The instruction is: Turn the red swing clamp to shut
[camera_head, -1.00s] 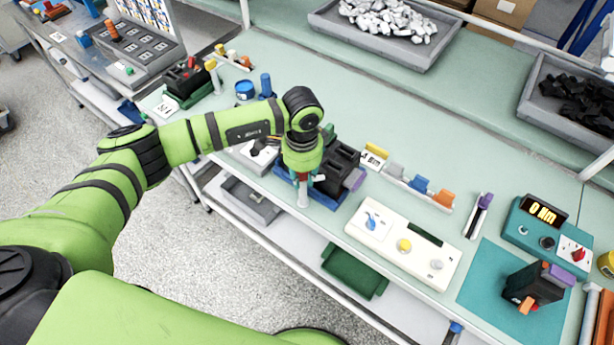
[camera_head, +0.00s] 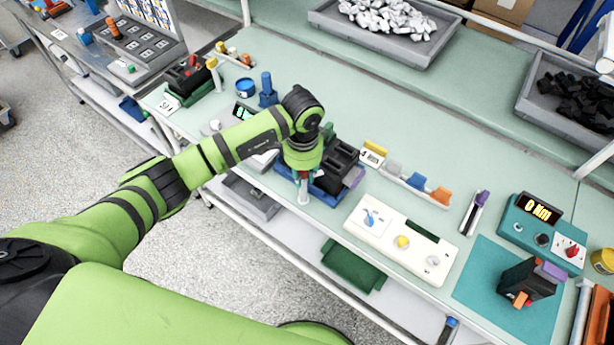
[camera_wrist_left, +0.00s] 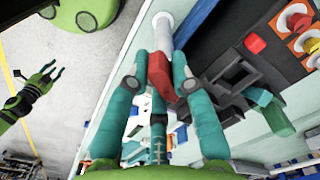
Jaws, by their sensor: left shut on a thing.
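My left gripper (camera_head: 302,177) points down at the front edge of the bench, beside a black breaker block (camera_head: 337,166) on a blue base (camera_head: 326,197). In the left wrist view, its teal fingers (camera_wrist_left: 160,84) are shut on the red swing clamp (camera_wrist_left: 160,76). The clamp sits by a pale post (camera_wrist_left: 162,30), which also shows below the gripper in the head view (camera_head: 303,196). The gripper hides most of the clamp in the head view. My right gripper (camera_wrist_left: 46,77) shows far left in the left wrist view, fingers spread, empty, away from the bench.
Right of the breaker are a rail of coloured blocks (camera_head: 405,180) and a white panel (camera_head: 402,262) with a yellow knob. A teal mat (camera_head: 480,285) holds another black unit (camera_head: 530,284). A green bin (camera_head: 352,266) hangs below the front edge. The bench behind is mostly clear.

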